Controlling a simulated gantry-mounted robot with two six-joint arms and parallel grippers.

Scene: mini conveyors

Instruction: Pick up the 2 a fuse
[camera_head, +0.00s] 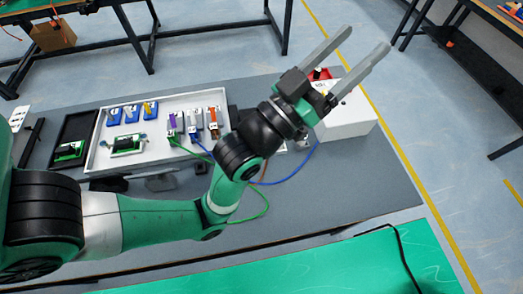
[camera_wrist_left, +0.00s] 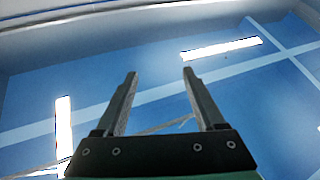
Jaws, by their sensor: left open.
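My left gripper (camera_head: 366,40) is open and empty, raised above the right end of the grey table, with its fingers pointing up and to the right. In the left wrist view the open jaws (camera_wrist_left: 159,73) have nothing between them and face a blue, ceiling-like surface with bright lamps. My right gripper is not recognisable in view.
Purple, grey and orange-topped modules (camera_head: 213,122) stand in the tray's right part, near a green board (camera_head: 125,144). A white box (camera_head: 350,117) with a red top part stands below my left gripper. Blue and green cables (camera_head: 266,204) cross the table. A green surface (camera_head: 330,265) lies in front.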

